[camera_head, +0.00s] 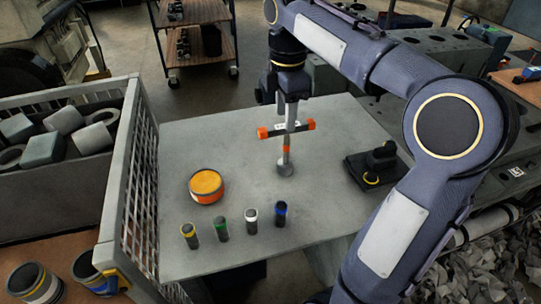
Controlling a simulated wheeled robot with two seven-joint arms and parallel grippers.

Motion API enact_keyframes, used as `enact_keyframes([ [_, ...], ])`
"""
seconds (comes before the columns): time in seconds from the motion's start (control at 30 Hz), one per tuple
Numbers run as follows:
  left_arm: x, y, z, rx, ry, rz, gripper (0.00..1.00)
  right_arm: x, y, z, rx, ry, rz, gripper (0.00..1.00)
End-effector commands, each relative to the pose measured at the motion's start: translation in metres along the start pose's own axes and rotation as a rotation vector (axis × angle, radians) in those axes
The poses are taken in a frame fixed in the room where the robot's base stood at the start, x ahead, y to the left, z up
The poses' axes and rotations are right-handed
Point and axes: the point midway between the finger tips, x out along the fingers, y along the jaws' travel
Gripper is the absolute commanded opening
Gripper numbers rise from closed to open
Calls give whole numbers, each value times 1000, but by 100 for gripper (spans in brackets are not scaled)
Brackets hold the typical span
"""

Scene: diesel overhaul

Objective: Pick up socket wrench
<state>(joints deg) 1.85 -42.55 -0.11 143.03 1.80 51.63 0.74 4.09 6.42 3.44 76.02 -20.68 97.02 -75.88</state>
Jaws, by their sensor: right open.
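The socket wrench (286,145) appears to be the T-shaped tool standing upright on the grey table (330,215), with orange ends on its crossbar, an orange band on its shaft and a grey foot. My right gripper (287,112) points down from above at the crossbar. Its jaws are open, with the grey fingers at or just above the bar. I cannot tell whether they touch it. My left gripper is out of view.
An orange-topped round tin (206,186) and several small cylinders with coloured bands, one green (222,229), stand left and in front. A black fixture (376,163) sits at right. A mesh-sided crate (108,215) borders the table's left edge.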

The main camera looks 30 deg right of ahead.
Motion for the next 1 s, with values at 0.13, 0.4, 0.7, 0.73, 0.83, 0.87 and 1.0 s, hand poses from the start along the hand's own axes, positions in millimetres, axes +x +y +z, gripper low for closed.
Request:
enact_keyframes([
  [0.13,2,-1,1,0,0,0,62,18,-1,1,2,0,-1,44],
  [0.4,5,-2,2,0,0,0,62,56,0,5,3,1,0,44],
  [0.7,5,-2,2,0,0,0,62,62,0,5,3,2,2,44],
  [0.73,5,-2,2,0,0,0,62,62,0,5,3,2,2,42],
  [0.83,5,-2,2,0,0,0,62,62,0,4,3,2,2,29],
  [0.87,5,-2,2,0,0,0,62,62,0,4,3,2,2,25],
  [1.0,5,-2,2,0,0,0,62,62,0,4,3,2,2,7],
])
